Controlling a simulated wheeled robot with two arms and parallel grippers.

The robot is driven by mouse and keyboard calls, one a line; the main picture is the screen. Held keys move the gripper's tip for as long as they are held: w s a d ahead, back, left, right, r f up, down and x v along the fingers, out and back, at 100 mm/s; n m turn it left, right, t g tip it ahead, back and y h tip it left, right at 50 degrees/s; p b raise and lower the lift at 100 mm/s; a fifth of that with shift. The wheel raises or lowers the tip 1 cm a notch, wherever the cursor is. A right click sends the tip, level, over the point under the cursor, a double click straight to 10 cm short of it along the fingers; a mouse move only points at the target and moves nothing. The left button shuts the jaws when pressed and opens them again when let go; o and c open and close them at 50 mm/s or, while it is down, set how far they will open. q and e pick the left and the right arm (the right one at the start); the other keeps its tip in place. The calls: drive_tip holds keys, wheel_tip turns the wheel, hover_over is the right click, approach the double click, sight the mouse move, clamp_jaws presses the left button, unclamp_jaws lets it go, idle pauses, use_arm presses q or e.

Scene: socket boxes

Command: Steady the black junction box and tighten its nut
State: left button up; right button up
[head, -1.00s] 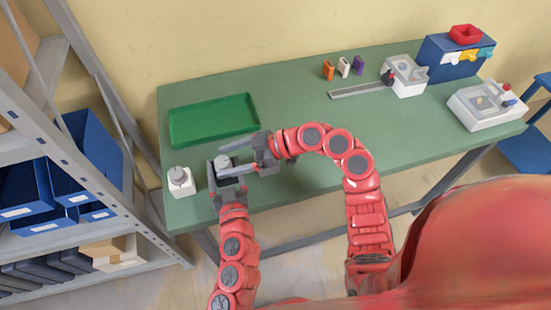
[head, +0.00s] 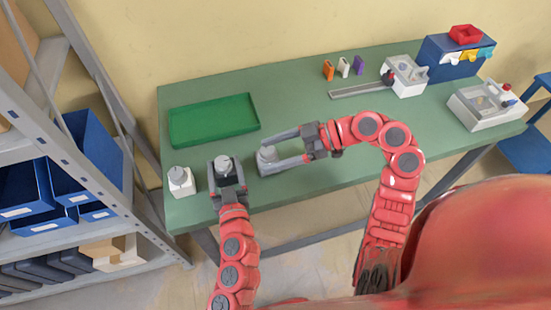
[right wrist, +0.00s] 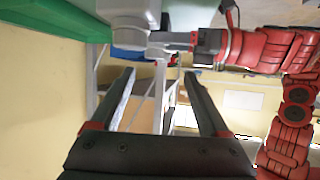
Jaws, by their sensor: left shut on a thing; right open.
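The black junction box (head: 226,175) is at the table's front left, mostly hidden by my left gripper (head: 226,168), which is shut on it. A grey round nut (head: 223,161) shows on top of the box. My right gripper (head: 268,155) is open to the right of it.
A white box with a round grey top (head: 181,182) stands close left of the black box. An empty green tray (head: 212,122) lies behind. Fixtures (head: 404,77) and a blue bin unit (head: 455,62) are at the far right. The table's middle is clear.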

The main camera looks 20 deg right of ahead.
drive_tip(key=shift+s+a+r+m+t+h, duration=0.1)
drive_tip(key=shift+s+m+t+h, duration=0.05)
drive_tip(key=shift+s+m+t, duration=0.5)
drive_tip(key=shift+s+a+r+m+t+h, duration=0.1)
drive_tip(key=shift+s+m+t+h, duration=0.05)
drive_tip(key=shift+s+m+t, duration=0.45)
use_arm(q)
drive_tip(key=o, duration=1.5)
use_arm(e)
drive_tip(key=shift+f, duration=0.1)
